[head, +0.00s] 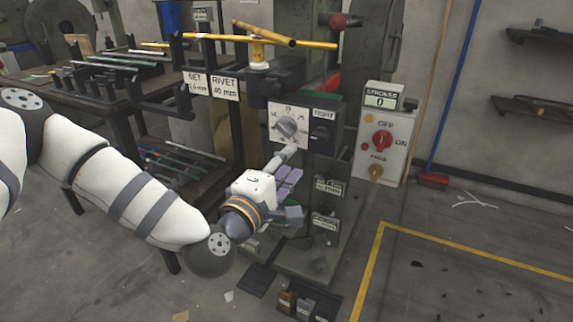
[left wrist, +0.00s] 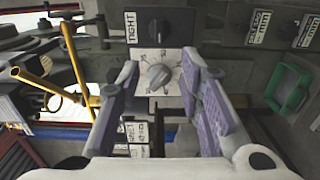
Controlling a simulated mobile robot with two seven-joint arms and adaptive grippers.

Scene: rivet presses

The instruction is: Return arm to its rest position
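My left arm (head: 140,200) reaches in from the left across the head view. Its left gripper (head: 291,172) is in front of the rivet press, just below the dial plate. In the left wrist view the gripper (left wrist: 160,78) has its two purple-padded fingers spread apart, with nothing held between them. The round grey dial knob (head: 286,127) sits on a white scale plate beyond the fingertips; the knob also shows between them in the left wrist view (left wrist: 158,76). Whether a finger touches it I cannot tell. My right gripper is not in view.
A black knob marked TIGHT (head: 320,133) is beside the dial. A control box (head: 384,135) with a red switch and a counter reading 0 stands to the right. A yellow bar (head: 262,41) is above. A workbench (head: 110,85) with rods is at left. Right floor is mostly clear.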

